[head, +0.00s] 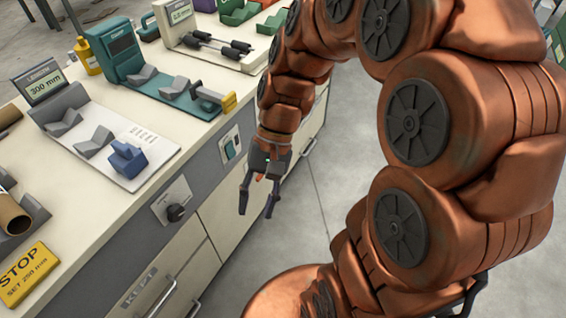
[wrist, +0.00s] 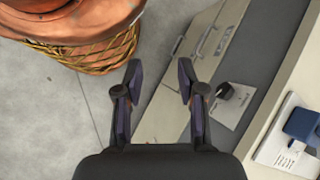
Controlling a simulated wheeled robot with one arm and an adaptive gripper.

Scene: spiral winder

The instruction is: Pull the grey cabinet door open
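My gripper (head: 257,204) is open and empty, pointing down in front of the bench's cabinet fronts. In the wrist view its two fingers (wrist: 160,72) are spread apart with nothing between them. A pale grey cabinet front (head: 232,205) lies behind and left of the fingers, apart from them as far as I can tell. A bar handle (head: 160,299) sits on the lower-left front, with another bar handle (head: 308,148) farther right. Handles (wrist: 204,40) also show ahead of the fingers in the wrist view. All fronts look shut; I cannot tell which is the named door.
The bench top (head: 135,205) carries several winding fixtures and a yellow stop sign (head: 27,273). Bare concrete floor (head: 315,215) lies right of the cabinet.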

